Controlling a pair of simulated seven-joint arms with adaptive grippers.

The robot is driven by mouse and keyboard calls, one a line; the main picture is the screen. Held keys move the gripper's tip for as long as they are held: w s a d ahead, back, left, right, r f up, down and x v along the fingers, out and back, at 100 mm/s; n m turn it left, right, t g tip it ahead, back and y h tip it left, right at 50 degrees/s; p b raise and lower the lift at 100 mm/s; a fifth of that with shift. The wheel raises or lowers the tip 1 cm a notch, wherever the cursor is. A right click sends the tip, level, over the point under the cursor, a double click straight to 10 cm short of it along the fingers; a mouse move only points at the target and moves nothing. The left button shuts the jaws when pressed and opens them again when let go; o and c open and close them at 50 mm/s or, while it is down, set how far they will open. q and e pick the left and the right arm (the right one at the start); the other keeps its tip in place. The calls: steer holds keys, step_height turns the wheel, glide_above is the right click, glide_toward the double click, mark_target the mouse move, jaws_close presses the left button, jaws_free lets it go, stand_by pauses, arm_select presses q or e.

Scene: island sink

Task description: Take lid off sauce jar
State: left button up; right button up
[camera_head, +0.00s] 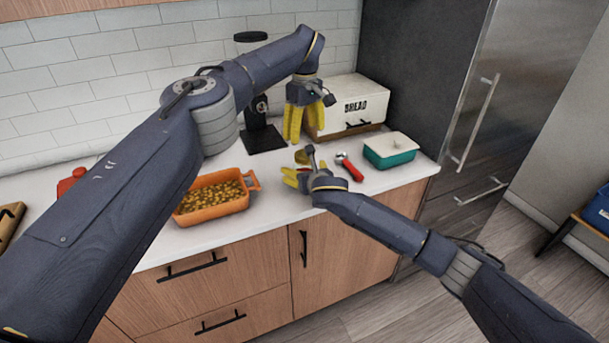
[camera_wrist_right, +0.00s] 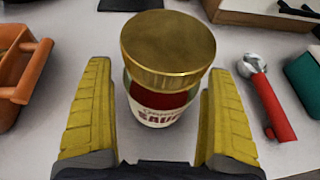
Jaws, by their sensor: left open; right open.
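The sauce jar (camera_wrist_right: 158,110) stands upright on the counter in the right wrist view, with red contents and a white label reading partly "SAUCE". Its wide gold lid (camera_wrist_right: 168,45) is on top. My right gripper (camera_wrist_right: 157,88) is open, with one yellow finger on each side of the jar; I cannot tell whether they touch it. In the head view my right gripper (camera_head: 294,168) is low over the counter, and the jar is not clearly visible there. My left gripper (camera_head: 303,138) is open, pointing down, above and behind the right one, in front of the bread box.
An orange baking dish (camera_head: 206,207) stands left of the right gripper. A red-handled utensil (camera_head: 352,171) and a teal dish with a white lid (camera_head: 389,157) are to its right. Behind are a white bread box (camera_head: 347,92) and a black appliance (camera_head: 266,138).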

mark_target(304, 154)
stand_by(0.3)
steer(key=c, duration=1.9)
arm_select(q)
steer(key=m, duration=0.4)
steer(key=shift+f, duration=0.1)
arm_select(e)
jaws_close()
arm_select(q)
steer(key=shift+f, duration=3.9)
